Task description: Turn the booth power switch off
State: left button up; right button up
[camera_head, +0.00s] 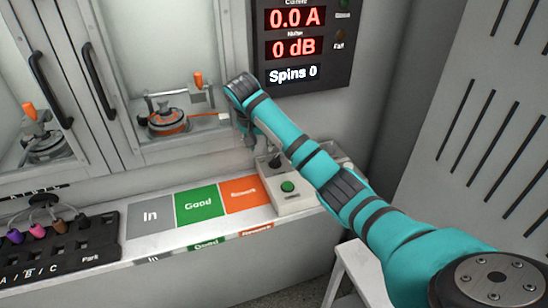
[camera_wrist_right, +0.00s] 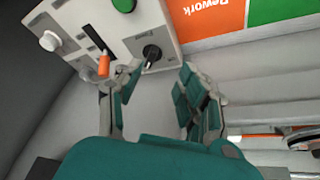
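A pale control box (camera_head: 291,204) stands at the right end of the bench and also shows in the right wrist view (camera_wrist_right: 178,27). It carries a black rotary switch (camera_wrist_right: 152,53), a slot with an orange-tipped lever (camera_wrist_right: 103,66), a white knob (camera_wrist_right: 50,41) and a green button (camera_head: 288,187). My left gripper is out of view.
In, Good and Rework (camera_head: 243,194) pads lie left of the box. A rack with coloured plugs (camera_head: 60,250) is at the far left. Behind stands a glass-doored booth with a motor fixture (camera_head: 168,121). A display panel (camera_head: 300,45) hangs above, reading 0.0 A, 0 dB, Spins 0.

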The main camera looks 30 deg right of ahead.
notch_tip(320, 180, up, 4)
jog(key=d+m, duration=0.1)
jog(key=d, duration=0.1)
send_near(275, 159)
jog(key=x, duration=0.9)
jog(key=shift+w+d+f+b, duration=0.1)
jog(key=shift+w+b, duration=0.05)
jog(key=shift+b, duration=0.25)
grip_shut()
